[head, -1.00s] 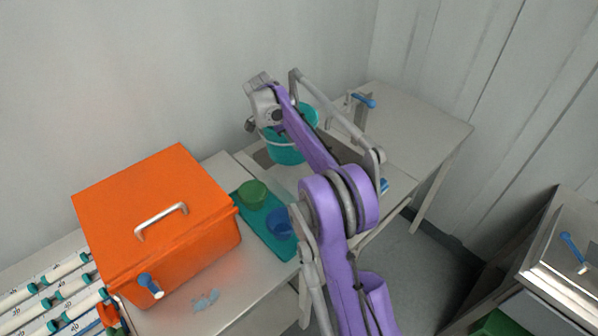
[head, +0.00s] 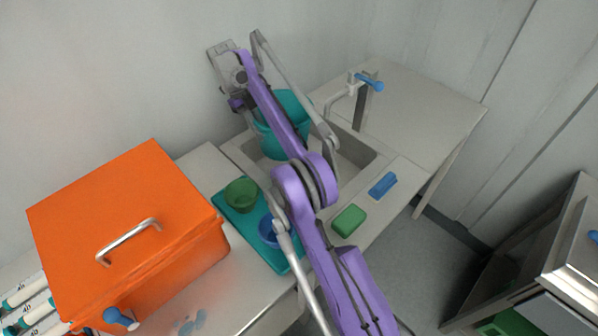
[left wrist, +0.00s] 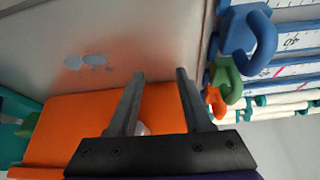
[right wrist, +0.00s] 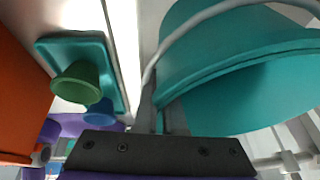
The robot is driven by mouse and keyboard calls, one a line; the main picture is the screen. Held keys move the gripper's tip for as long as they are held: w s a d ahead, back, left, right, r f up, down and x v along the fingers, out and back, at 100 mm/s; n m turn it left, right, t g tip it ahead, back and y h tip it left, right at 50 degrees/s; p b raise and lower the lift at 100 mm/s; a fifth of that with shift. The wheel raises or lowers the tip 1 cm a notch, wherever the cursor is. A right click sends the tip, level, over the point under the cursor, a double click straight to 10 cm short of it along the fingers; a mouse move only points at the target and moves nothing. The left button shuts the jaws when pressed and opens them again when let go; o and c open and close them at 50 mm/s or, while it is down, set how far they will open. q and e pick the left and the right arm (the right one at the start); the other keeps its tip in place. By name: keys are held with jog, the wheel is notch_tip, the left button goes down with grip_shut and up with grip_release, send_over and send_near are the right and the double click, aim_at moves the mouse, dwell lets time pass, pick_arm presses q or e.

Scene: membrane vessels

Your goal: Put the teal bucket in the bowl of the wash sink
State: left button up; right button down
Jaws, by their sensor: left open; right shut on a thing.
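The teal bucket (head: 294,103) is over the left part of the sink bowl (head: 356,152) in the head view, partly hidden by my right arm. I cannot tell whether its base touches the bowl's floor. In the right wrist view the bucket (right wrist: 225,65) fills the upper right, with its pale handle curving across it. My right gripper (right wrist: 160,118) is shut on the bucket at its rim or handle. My left gripper (left wrist: 160,75) is open and empty above the orange box (left wrist: 75,120), and does not show in the head view.
A tap (head: 362,100) with a blue lever stands behind the sink. A green sponge (head: 349,221) and a blue block (head: 383,185) lie on its front edge. A teal tray (head: 287,262) with a green bowl (head: 241,194) and a blue bowl is left of the sink. The right counter is clear.

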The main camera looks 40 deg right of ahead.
pick_arm(q)
jog(key=shift+s+f+b, duration=0.2)
jog(key=shift+f+b, duration=0.35)
jog(key=shift+f, duration=0.4)
pick_arm(e)
notch_tip(320, 180, down, 8)
pick_arm(q)
jog(key=shift+f, duration=0.2)
jog(key=shift+r, duration=0.15)
pick_arm(e)
jog(key=s+d, duration=0.4)
jog(key=s, duration=0.8)
jog(key=shift+s+f, duration=0.1)
jog(key=shift+s, duration=0.05)
pick_arm(q)
jog(key=shift+s+f+b, duration=0.1)
jog(key=shift+f+b, duration=0.35)
pick_arm(e)
jog(key=shift+f, duration=0.6)
jog(key=c, duration=1)
grip_release()
jog(key=shift+r, duration=0.1)
